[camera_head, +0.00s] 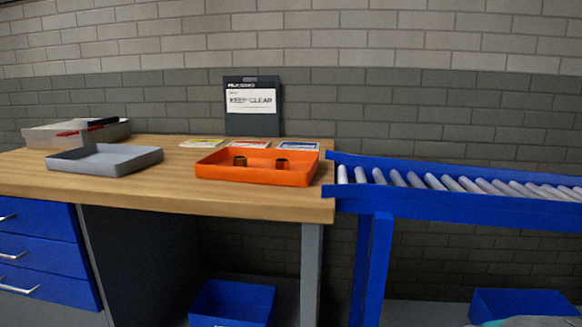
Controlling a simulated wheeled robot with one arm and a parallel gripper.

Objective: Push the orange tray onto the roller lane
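The orange tray (225,171) sits on the right part of the wooden bench top, close to its right edge. Two small brown cylindrical parts stand inside the tray. The roller lane (430,182) has blue side rails and grey rollers. It adjoins the right end of the bench, and its left end is a short gap of bench top away from the tray. My gripper is not in view.
Coloured cards (201,143) and a dark sign (252,107) are behind the orange tray. Blue bins (232,303) are below.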

